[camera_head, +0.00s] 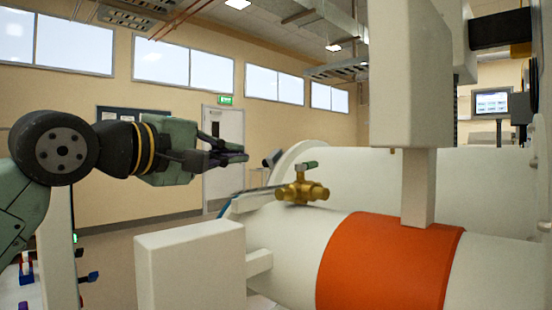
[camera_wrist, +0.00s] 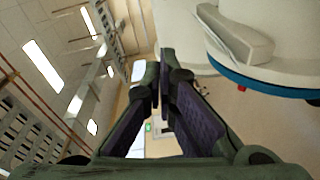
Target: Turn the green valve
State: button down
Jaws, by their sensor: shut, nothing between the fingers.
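The green valve is a brass valve body (camera_head: 302,190) with a short green handle (camera_head: 306,166) on top, at the end of a pipe on the white cylindrical vessel, in the head view. My gripper (camera_head: 244,157) is to the left of the valve and a little above the handle's height, apart from it in the picture. Its fingers are together and empty. In the wrist view the fingertips (camera_wrist: 165,58) meet near the middle, and I cannot make out the valve there.
A white vessel (camera_head: 283,232) with an orange band (camera_head: 385,262) fills the lower right. A white box (camera_head: 190,265) stands in front at lower centre. A white column (camera_head: 410,75) hangs down at right. The white vessel's rim with a blue edge (camera_wrist: 265,85) is close in the wrist view.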

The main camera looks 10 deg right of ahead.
aim_at(308, 166)
jog(key=p+x, duration=0.3)
jog(key=x, duration=0.7)
jog(key=shift+w+d, duration=0.1)
jog(key=shift+d, duration=0.15)
jog(key=shift+s+d+f+p, duration=0.3)
jog(key=shift+s+d+p, duration=0.05)
jog(key=shift+s+d, duration=0.5)
jog(key=shift+s+d+f, duration=0.2)
jog(key=shift+s+d, duration=0.05)
jog(key=shift+d, duration=0.25)
